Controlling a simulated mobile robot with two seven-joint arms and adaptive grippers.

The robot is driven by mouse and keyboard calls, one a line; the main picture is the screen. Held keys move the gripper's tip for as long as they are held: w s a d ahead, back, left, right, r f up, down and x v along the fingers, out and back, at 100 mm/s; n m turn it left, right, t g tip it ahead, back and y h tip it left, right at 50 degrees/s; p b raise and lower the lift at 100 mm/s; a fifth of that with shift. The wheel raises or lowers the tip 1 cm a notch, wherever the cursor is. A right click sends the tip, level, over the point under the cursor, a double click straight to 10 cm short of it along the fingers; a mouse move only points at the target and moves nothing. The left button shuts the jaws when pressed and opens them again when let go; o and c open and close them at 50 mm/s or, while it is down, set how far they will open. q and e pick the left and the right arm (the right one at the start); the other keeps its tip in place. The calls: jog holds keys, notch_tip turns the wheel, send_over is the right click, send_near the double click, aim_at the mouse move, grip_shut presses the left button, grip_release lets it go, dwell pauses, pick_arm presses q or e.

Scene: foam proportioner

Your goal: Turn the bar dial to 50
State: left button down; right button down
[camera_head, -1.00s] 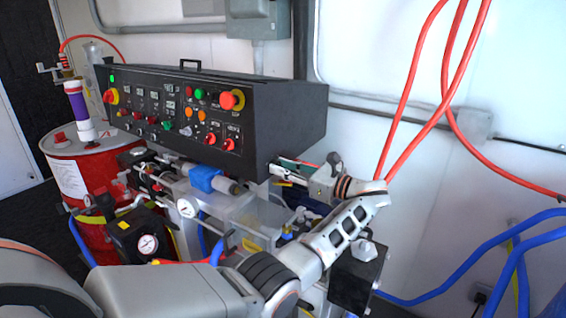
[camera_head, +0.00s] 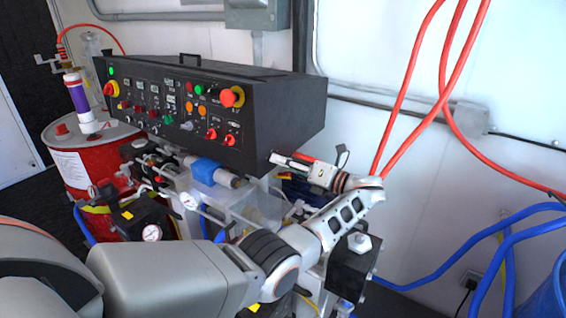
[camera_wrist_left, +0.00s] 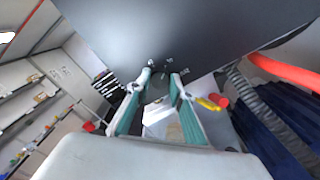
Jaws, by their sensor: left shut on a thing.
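My left gripper (camera_head: 283,160) is below the lower right corner of the black control box (camera_head: 290,112). In the left wrist view its two teal fingers (camera_wrist_left: 160,78) reach up to a dark flat surface and are closed around a small grey part (camera_wrist_left: 157,90). That part is mostly hidden, and I cannot tell whether it is the bar dial. One white-faced round gauge (camera_head: 152,232) shows low on the left; another (camera_head: 188,201) is nearer the middle. Their readings are too small to make out. My right gripper is not in view.
Red and orange knobs and several buttons line the control box's front. A red drum (camera_head: 90,165) stands at left. Red hoses (camera_head: 410,75) hang at right, blue hoses (camera_head: 440,265) lie lower right. Piping and a clear container (camera_head: 257,212) crowd the space under the box.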

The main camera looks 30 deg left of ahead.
aim_at(271, 128)
pick_arm(q)
jog(key=shift+m, duration=0.5)
jog(key=c, duration=1.8)
grip_release()
jog(key=shift+a, duration=0.1)
jog(key=shift+r, duration=0.1)
notch_tip(271, 128, up, 10)
jog(key=shift+f, duration=0.1)
